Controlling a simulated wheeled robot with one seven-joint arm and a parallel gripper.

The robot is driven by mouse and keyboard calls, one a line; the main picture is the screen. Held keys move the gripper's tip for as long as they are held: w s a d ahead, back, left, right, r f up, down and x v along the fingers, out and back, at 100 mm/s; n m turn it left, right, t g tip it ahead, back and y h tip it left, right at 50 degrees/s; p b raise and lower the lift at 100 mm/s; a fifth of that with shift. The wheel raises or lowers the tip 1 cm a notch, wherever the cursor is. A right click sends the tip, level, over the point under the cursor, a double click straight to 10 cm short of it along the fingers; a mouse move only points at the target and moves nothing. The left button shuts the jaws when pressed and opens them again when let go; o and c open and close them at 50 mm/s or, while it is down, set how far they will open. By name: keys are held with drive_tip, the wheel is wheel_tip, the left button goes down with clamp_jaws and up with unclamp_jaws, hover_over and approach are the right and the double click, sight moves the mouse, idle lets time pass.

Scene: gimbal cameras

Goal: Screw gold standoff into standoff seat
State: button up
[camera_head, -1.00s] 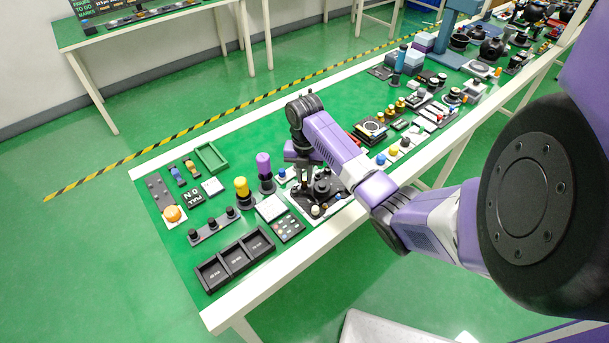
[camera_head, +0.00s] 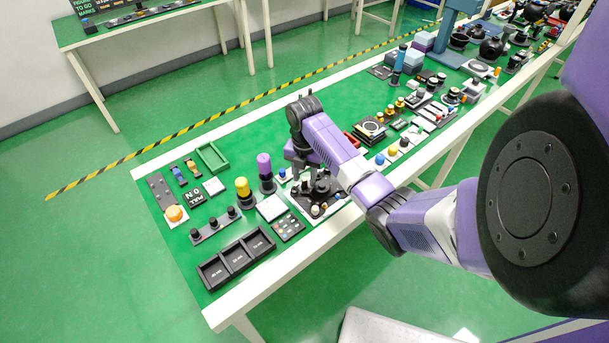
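My gripper (camera_head: 308,180) points down over a dark square fixture plate (camera_head: 311,220) near the front edge of the green table. The plate carries black knobs and small white, blue and brown pegs. The gripper's fingers are small and dark against the dark parts. I cannot tell whether they are open or shut, or whether they hold anything. I cannot make out the gold standoff or its seat for certain; the gripper and forearm cover part of the plate.
A purple-topped post (camera_head: 265,172) and a yellow-topped post (camera_head: 243,190) stand left of my gripper. A black compartment tray (camera_head: 237,259) lies at the front left, and a green tray (camera_head: 212,158) behind. Small gold parts (camera_head: 399,104) stand farther right. Bare green tabletop lies behind my wrist.

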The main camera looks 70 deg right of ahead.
drive_tip(key=shift+r, duration=0.1)
wheel_tip(320, 180, up, 8)
drive_tip(key=shift+f+b, duration=0.2)
drive_tip(key=shift+b, duration=0.3)
idle(0.7)
